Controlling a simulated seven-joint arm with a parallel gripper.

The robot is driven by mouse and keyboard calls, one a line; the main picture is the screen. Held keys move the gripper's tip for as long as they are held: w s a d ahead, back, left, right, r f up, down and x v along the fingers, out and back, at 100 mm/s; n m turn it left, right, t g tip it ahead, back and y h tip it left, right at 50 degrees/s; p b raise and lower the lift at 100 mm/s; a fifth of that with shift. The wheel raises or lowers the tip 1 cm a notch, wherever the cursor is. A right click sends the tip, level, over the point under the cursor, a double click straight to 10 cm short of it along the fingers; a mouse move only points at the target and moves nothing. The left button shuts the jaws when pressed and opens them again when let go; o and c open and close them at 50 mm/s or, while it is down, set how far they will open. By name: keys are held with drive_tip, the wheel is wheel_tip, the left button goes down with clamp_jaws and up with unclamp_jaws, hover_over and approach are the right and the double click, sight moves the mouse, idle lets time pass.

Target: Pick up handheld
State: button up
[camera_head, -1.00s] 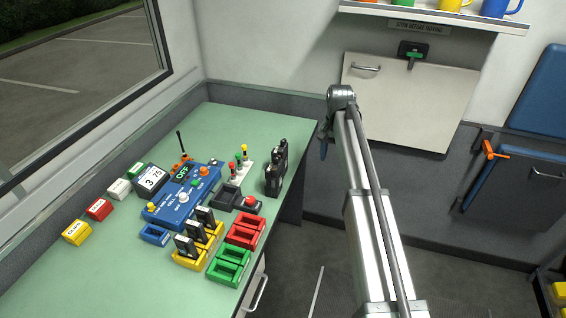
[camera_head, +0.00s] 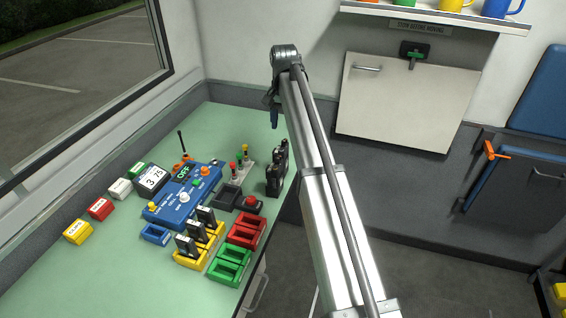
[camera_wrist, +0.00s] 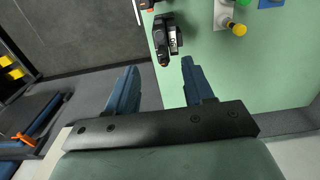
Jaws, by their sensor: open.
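Black handhelds show in several places on the green desk. A black handheld unit (camera_head: 274,182) stands at the desk's right edge, partly behind my arm. More black handhelds (camera_head: 205,217) stand upright in the yellow holders (camera_head: 190,256). My gripper (camera_wrist: 160,68) is open and empty, its two blue fingers apart. In the head view my gripper (camera_head: 274,114) hangs over the desk's far right edge, beyond the black unit.
A blue console (camera_head: 180,208), red holders (camera_head: 246,231), green holders (camera_head: 229,266) and a red button (camera_head: 250,201) crowd the desk left of my arm. Small levers with coloured knobs (camera_head: 244,160) stand near the black unit. The near left desk is bare. The floor right of the desk is open.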

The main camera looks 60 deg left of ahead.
sight(283, 142)
drive_tip(key=shift+s+f, duration=0.1)
drive_tip(key=shift+f, duration=4.05)
clamp_jaws()
